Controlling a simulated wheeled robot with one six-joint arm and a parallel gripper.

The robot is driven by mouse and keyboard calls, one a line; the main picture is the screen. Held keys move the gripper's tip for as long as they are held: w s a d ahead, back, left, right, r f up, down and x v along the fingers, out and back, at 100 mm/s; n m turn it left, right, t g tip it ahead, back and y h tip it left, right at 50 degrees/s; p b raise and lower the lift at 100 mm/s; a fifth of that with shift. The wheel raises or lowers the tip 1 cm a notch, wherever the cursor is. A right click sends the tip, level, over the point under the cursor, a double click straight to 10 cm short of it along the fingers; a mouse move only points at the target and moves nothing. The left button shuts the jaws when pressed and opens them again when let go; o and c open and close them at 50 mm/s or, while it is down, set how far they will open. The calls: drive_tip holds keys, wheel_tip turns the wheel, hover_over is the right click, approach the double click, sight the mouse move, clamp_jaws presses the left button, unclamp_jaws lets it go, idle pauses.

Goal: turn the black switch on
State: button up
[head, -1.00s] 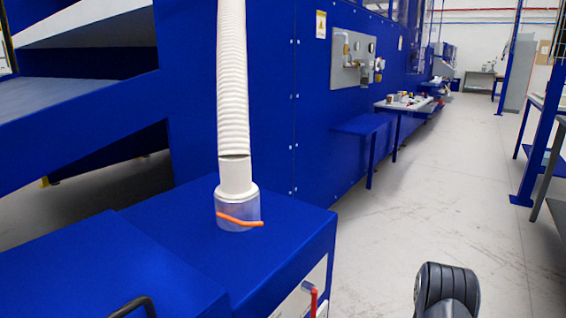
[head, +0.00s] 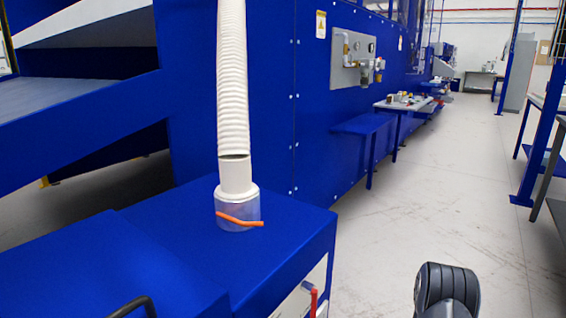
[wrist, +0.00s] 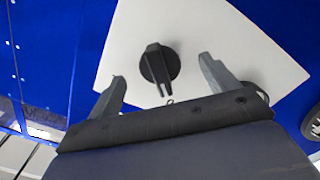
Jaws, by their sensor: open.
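The black switch (wrist: 160,64) is a round rotary knob with a raised grip bar, mounted on a white panel (wrist: 215,30) in the wrist view. Its bar runs nearly upright in that picture, tilted slightly. My gripper (wrist: 163,80) is open, with one grey finger to the left of the knob and one to the right. Neither finger appears to touch the knob. The switch and my gripper do not show in the head view.
A blue machine cabinet (head: 200,250) with a white ribbed hose (head: 232,90) fills the head view's lower left. A red handle (head: 314,300) sits on its front. The grey floor (head: 420,180) to the right is largely open.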

drive_tip(key=shift+d, duration=0.1)
drive_tip(key=p+v, duration=0.1)
drive_tip(key=v, duration=0.6)
idle(0.6)
drive_tip(key=shift+b+x, duration=0.65)
drive_tip(key=shift+x, duration=2.15)
